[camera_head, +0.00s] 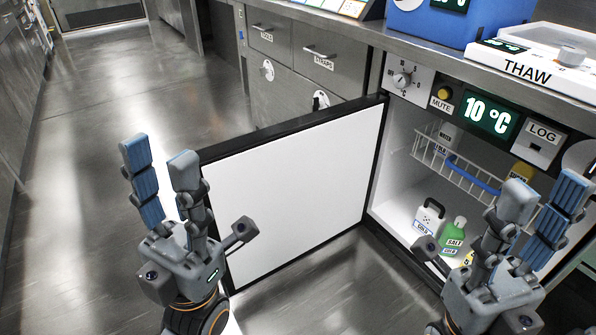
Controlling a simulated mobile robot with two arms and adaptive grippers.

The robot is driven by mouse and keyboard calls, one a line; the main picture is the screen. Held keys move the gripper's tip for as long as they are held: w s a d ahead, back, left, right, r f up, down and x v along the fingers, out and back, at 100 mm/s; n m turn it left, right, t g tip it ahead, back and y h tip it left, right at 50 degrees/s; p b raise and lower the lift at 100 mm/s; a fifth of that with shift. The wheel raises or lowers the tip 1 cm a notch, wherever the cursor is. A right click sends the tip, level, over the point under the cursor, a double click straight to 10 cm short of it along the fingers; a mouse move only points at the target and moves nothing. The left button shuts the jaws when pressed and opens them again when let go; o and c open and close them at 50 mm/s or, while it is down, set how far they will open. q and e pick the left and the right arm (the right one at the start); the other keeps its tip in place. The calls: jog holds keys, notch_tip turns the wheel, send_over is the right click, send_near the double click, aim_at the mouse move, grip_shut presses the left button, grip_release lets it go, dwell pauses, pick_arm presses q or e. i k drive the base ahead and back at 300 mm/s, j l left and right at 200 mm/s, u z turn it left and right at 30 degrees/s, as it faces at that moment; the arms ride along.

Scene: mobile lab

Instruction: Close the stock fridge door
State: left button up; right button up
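The stock fridge door (290,190) stands wide open, its white inner face with a black frame turned toward me. It is hinged beside the left edge of the fridge opening. The stock fridge (397,195) is lit inside and shows a wire basket, a white jug and a green bottle. My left gripper (160,165) is open and empty, in front of the door's free left edge; I cannot tell if it touches. My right gripper (540,205) is open and empty, in front of the right part of the fridge opening, hiding some of its contents.
Above the fridge is a panel with a dial (401,79), a mute button and a 10 °C display (488,115). The counter holds a blue box (450,22) and a white THAW device (535,68). Steel drawers (318,55) stand behind the door. The floor (95,110) at left is clear.

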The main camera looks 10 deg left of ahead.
aim_at(305, 181)
jog(key=i+j+z, duration=0.2)
jog(key=j+z, duration=0.25)
jog(key=j, duration=0.45)
jog(key=j+z, duration=0.5)
jog(key=j, duration=0.4)
jog(key=j+z, duration=0.3)
jog(key=j, duration=0.25)
jog(key=j+z, duration=0.3)
jog(key=j, duration=0.3)
jog(key=j+z, duration=0.25)
jog(key=j, duration=0.3)
jog(key=k+j+z, duration=0.15)
jog(key=j+z, duration=0.15)
jog(key=j, duration=0.25)
